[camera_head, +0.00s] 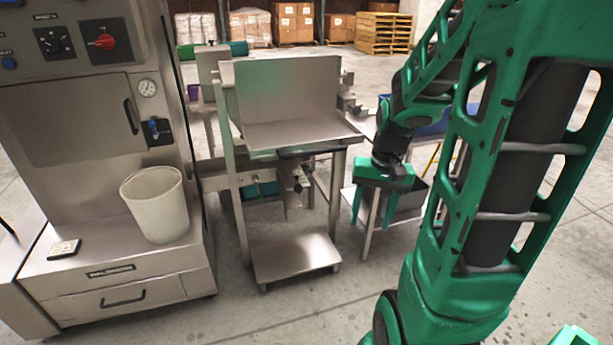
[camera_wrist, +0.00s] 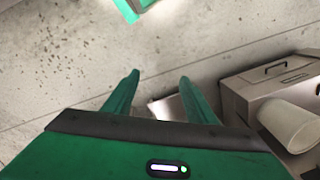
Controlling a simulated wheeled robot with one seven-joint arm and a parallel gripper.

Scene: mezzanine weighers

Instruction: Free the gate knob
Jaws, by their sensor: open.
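A steel weigher stand with an open, angled hopper (camera_head: 285,100) stands in the middle of the head view. A dark bar-like handle (camera_head: 310,151) runs along the hopper's front lower edge. Below it hangs a small metal mechanism (camera_head: 297,178) with a dark part. I cannot tell for sure which part is the gate knob, or what holds it. My gripper (camera_head: 373,212) points down, to the right of the stand, apart from the mechanism. In the wrist view my gripper (camera_wrist: 158,78) has its two green fingers spread with nothing held between them.
A steel cabinet (camera_head: 70,120) with dials stands at left. A white bucket (camera_head: 157,205) and a small keypad-like item (camera_head: 64,249) sit on its ledge. A low steel plate (camera_head: 295,259) lies under the hopper. The front floor is clear.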

